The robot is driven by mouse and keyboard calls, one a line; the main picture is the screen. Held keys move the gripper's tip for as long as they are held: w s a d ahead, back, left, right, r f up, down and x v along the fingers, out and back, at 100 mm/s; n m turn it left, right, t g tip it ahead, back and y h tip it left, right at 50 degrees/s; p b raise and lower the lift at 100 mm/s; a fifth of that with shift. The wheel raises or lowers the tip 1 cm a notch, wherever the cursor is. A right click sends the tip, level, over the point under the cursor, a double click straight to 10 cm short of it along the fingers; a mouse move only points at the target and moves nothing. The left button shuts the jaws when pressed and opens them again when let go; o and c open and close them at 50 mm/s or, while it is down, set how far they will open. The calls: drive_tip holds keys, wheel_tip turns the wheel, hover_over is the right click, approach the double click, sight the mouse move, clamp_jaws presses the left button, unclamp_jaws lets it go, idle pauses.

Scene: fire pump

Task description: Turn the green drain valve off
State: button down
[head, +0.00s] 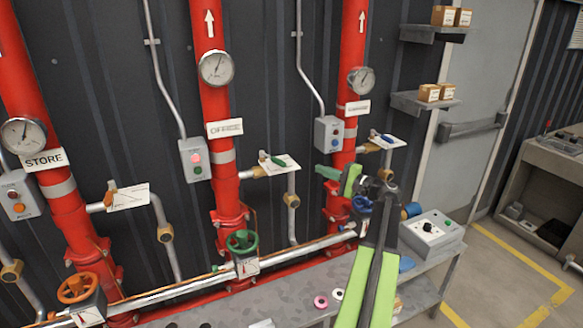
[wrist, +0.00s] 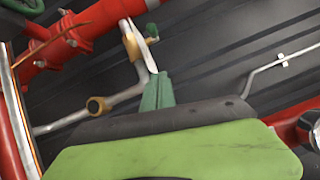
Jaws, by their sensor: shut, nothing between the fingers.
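A small green lever (head: 275,160) sits on a brass side valve off the middle red pipe, in front of a white plate. In the head view it slants slightly down to the right. Its green end (wrist: 152,30) also shows in the wrist view, past the edge-on plate (wrist: 145,48). A green handwheel (head: 242,242) stands lower on the same pipe; part of it (wrist: 22,4) shows at the wrist view's top left. My gripper (head: 324,172) points left towards the lever, apart from it. Its teal fingers (wrist: 157,92) are together and empty.
An orange lever (head: 111,190) is at left and a blue lever (head: 384,137) at right. An orange handwheel (head: 77,288) stands lower left. The right red pipe (head: 345,130) is close behind my gripper. A grey bench (head: 290,296) with a control box (head: 431,232) lies below.

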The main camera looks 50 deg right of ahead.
approach(273, 159)
drive_tip(key=w+d+f, duration=0.1)
drive_tip(key=w+d, duration=0.4)
drive_tip(key=d, duration=0.1)
drive_tip(key=a+p, duration=0.1)
drive_tip(key=a, duration=0.3)
drive_tip(key=shift+r, duration=0.15)
drive_tip(key=shift+s, duration=0.1)
